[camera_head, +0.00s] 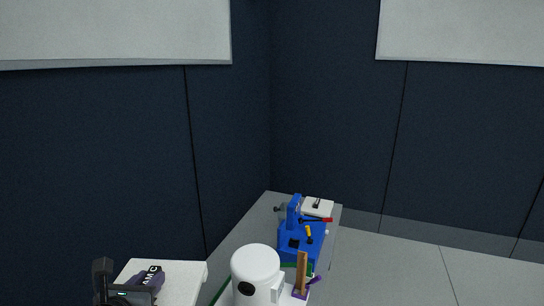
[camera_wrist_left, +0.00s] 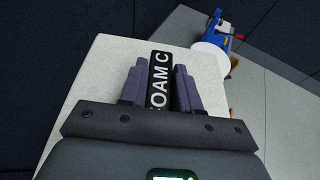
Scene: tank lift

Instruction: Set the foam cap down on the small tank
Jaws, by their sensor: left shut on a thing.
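The foam cap (camera_head: 184,288) is a pale, flat slab at the lower left of the head view. It fills much of the left wrist view (camera_wrist_left: 98,68), with a black strip lettered "FOAM C". My left gripper (camera_head: 150,277) is shut on the cap at this strip, its purple fingers (camera_wrist_left: 160,72) on either side. A white, round-topped vessel (camera_head: 255,262) stands to the right of the cap in the head view. I cannot tell if it is the small tank. What lies under the cap is hidden. My right gripper is not in view.
A blue tool stand (camera_head: 301,246) with several small tools stands behind the white vessel on a grey bench (camera_head: 262,208). A white box (camera_head: 318,207) sits at the bench's far end. A wooden-handled brush (camera_head: 301,272) is just right of the vessel. Dark walls stand behind.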

